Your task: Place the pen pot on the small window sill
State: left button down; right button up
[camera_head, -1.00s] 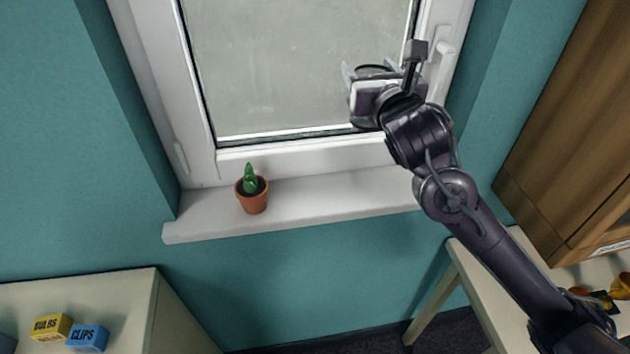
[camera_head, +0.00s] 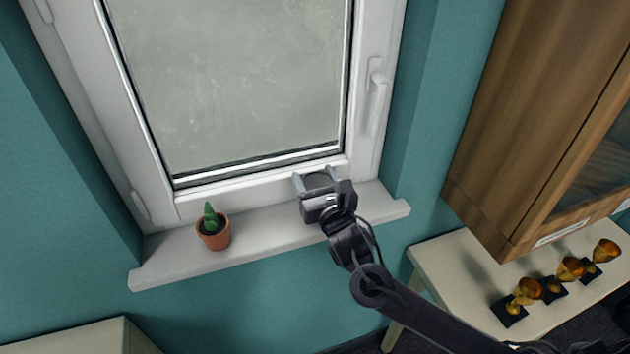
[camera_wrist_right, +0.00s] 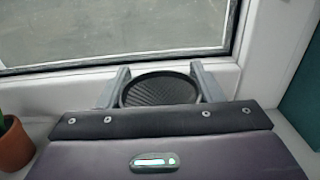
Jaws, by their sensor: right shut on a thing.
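My right gripper (camera_head: 316,183) is over the right part of the white window sill (camera_head: 264,234), close to the window frame. It is shut on the pen pot (camera_head: 318,181), a round dark pot seen from above between the two fingers. In the right wrist view the pot (camera_wrist_right: 159,89) shows its round rim and dark ribbed inside, with a finger on each side; the gripper body hides its lower part. I cannot tell whether its base touches the sill. My left gripper is not in view.
A cactus in a terracotta pot (camera_head: 213,231) stands on the sill to the left. The sill between it and my gripper is clear. A wooden cabinet (camera_head: 535,110) hangs at the right, above a pale table (camera_head: 465,269) with several gold trophies (camera_head: 524,291). The window has a handle (camera_head: 376,85).

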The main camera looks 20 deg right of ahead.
jog(key=shift+f, duration=0.95)
jog(key=shift+f, duration=0.1)
jog(key=o, duration=1)
jog(key=s+b, duration=0.3)
jog(key=s, duration=0.9)
jog(key=shift+d, duration=0.2)
